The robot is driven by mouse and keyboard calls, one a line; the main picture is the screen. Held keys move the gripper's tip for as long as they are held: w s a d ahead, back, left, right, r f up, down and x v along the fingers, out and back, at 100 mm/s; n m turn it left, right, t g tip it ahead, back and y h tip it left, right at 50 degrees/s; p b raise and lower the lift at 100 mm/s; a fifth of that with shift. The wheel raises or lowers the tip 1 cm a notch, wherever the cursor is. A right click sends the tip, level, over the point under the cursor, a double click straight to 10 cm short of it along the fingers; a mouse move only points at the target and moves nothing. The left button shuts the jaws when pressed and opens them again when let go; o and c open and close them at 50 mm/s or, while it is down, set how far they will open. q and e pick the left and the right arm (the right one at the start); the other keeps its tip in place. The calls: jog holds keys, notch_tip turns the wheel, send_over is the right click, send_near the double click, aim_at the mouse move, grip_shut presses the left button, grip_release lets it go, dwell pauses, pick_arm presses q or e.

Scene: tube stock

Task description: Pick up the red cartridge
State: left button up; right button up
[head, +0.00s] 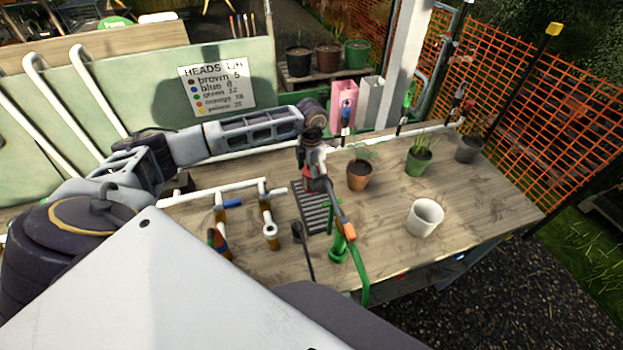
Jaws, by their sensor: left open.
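My left arm reaches in from the left, and my left gripper (316,178) points down over the dark slatted grate (318,217) on the wooden bench. The gripper is open. A small red piece (307,174) shows right beside the fingers; it may be the red cartridge, but the gripper partly hides it and I cannot tell whether they touch. My right gripper is not in view.
A green hose with an orange connector (347,230) stands just right of the grate. A terracotta pot (359,178), a green pot (418,163) and a white pot (425,218) stand further right. White pipe (215,192) runs left of the grate. The bench's right end is mostly clear.

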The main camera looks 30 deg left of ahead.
pick_arm(q)
jog(key=c, duration=1.1)
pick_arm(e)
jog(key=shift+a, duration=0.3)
pick_arm(q)
jog(key=shift+r, duration=0.1)
